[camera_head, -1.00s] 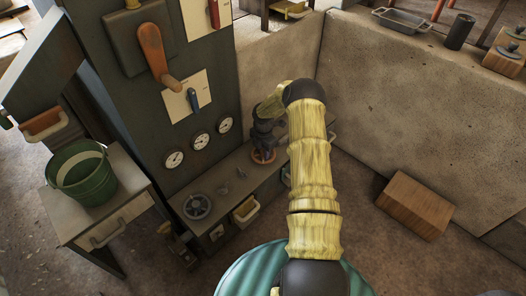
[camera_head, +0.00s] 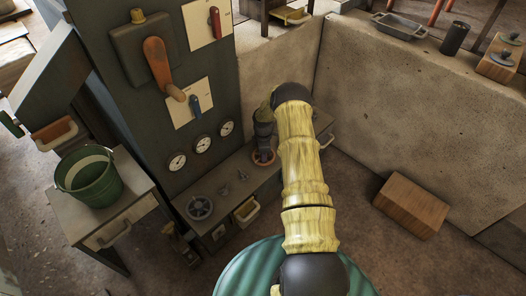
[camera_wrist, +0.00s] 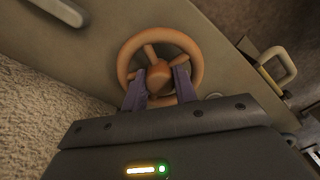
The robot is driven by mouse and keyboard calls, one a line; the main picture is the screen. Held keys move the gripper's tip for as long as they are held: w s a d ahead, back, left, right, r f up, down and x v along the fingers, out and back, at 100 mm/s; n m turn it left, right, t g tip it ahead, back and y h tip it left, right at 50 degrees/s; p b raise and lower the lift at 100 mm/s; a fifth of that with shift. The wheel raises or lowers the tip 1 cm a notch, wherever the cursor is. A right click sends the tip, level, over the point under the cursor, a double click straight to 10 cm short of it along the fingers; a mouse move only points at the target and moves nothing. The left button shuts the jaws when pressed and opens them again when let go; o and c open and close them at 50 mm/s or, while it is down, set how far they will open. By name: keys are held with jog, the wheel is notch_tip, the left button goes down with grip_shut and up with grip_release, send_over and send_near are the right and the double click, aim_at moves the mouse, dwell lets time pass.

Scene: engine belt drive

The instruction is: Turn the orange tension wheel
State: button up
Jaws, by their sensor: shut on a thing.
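The orange tension wheel (camera_wrist: 197,62) fills the middle of the wrist view, a round rim with spokes and a raised hub. My gripper (camera_wrist: 160,82) is at the wheel, with its two purple-grey fingers on either side of the hub, shut on it. In the head view a small part of the orange wheel (camera_head: 263,159) shows on the low bench, below my gripper (camera_head: 263,148). My arm covers part of that area, and the fingertips are hard to make out there.
A dark handwheel (camera_head: 200,207) lies on the bench. A green bucket (camera_head: 92,183) stands on a side table. A wooden box (camera_head: 411,205) rests on the floor at right.

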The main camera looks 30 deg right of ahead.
jog(key=m+p, duration=0.1)
jog(key=m, duration=0.4)
jog(key=shift+m, duration=0.3)
jog(key=m+p, duration=0.1)
jog(key=m, duration=0.5)
jog(key=shift+s, duration=0.15)
jog(key=m, duration=0.3)
jog(key=shift+m, duration=0.4)
jog(key=m, duration=0.3)
jog(key=shift+m+p, duration=0.3)
jog(key=o, duration=0.7)
